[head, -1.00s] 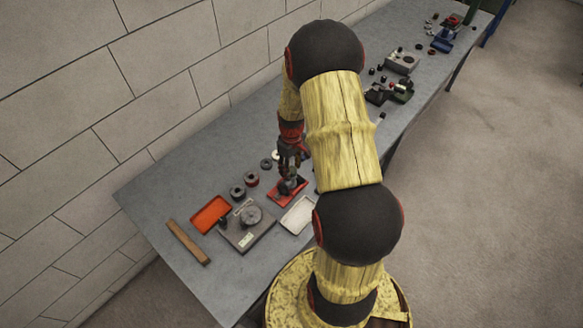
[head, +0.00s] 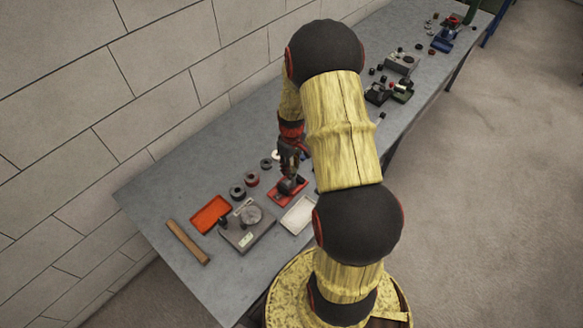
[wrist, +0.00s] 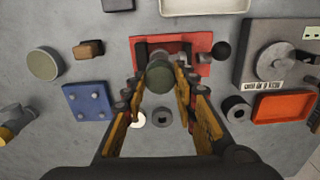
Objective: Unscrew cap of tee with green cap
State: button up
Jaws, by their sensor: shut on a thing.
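The tee stands on a red base (head: 288,191), beside the white tray in the head view. In the wrist view its round dark green cap (wrist: 160,78) faces me, over the red base (wrist: 203,68). My gripper (wrist: 160,86) has a finger on each side of the cap and is shut on it. In the head view my gripper (head: 289,168) points down at the tee from above. The cap hides most of the tee's body in the wrist view, and the fingers cover part of it in the head view.
A grey block with a round disc (head: 246,230), an orange tray (head: 211,214), a white tray (head: 299,215) and dark rings (head: 238,192) lie close by. A blue plate (wrist: 87,101) lies left in the wrist view. The wall borders the bench.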

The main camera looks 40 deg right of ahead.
jog(key=n, duration=0.4)
jog(key=shift+n, duration=0.3)
grip_shut()
jog(key=shift+n, duration=2.3)
jog(key=n, duration=0.4)
jog(key=shift+n, duration=0.3)
